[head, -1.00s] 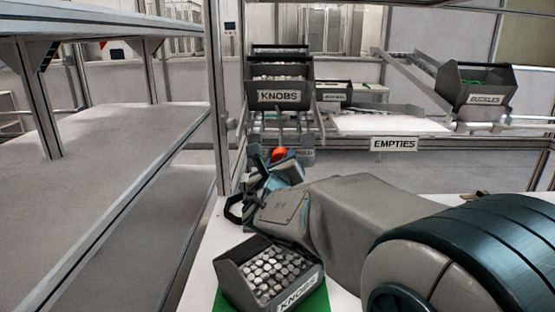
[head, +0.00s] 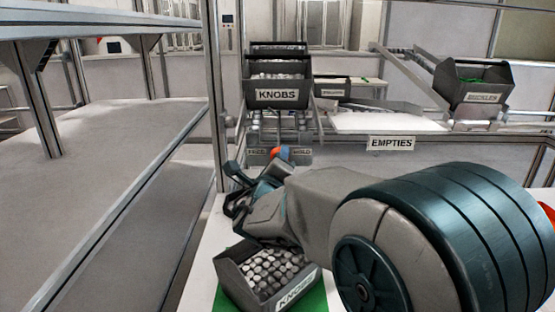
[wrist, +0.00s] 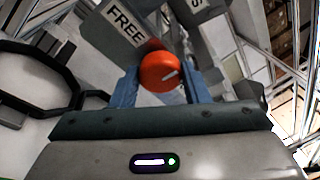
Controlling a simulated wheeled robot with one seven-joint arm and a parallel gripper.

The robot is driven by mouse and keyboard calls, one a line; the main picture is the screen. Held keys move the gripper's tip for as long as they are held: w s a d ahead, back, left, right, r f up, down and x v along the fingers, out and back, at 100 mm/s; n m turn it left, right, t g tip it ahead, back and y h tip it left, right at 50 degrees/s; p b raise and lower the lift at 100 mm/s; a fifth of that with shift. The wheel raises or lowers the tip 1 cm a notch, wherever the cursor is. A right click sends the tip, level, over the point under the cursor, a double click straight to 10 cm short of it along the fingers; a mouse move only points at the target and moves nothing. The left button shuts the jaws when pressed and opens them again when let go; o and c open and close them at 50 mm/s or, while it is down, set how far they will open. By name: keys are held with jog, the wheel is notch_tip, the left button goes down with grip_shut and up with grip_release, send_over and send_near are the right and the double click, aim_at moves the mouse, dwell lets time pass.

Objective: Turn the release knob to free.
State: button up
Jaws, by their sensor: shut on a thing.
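The release knob is a round orange-red knob (head: 278,153) on a grey panel below the rack at the back. In the wrist view the knob (wrist: 158,70) sits between the two blue fingers of my gripper (wrist: 160,88), which is shut on it. A short white mark on the knob points up and to the right there. A FREE label (wrist: 126,20) lies up and left of the knob. In the head view, a HOLD label (head: 301,152) is right of the knob, and my gripper is partly hidden by my wrist.
A KNOBS bin (head: 277,92) stands in the rack above the panel. Another open bin of knobs (head: 232,284) sits on a green mat below my forearm. A BUCKLES bin (head: 473,85) is at the right. A grey shelf (head: 110,160) fills the left.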

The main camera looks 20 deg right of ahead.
jog(key=shift+f+n+t+h+p, duration=0.1)
jog(key=shift+n+t+h+p, duration=0.2)
jog(key=shift+n+p, duration=1)
jog(key=shift+f+n+t+h+p, duration=0.1)
jog(key=shift+n+t+h+p, duration=0.15)
jog(key=shift+n, duration=2.65)
jog(key=o, duration=1)
jog(key=shift+c, duration=0.2)
jog(key=v, duration=0.7)
jog(key=shift+a+f, duration=0.15)
jog(key=shift+f, duration=0.05)
jog(key=shift+s, duration=0.15)
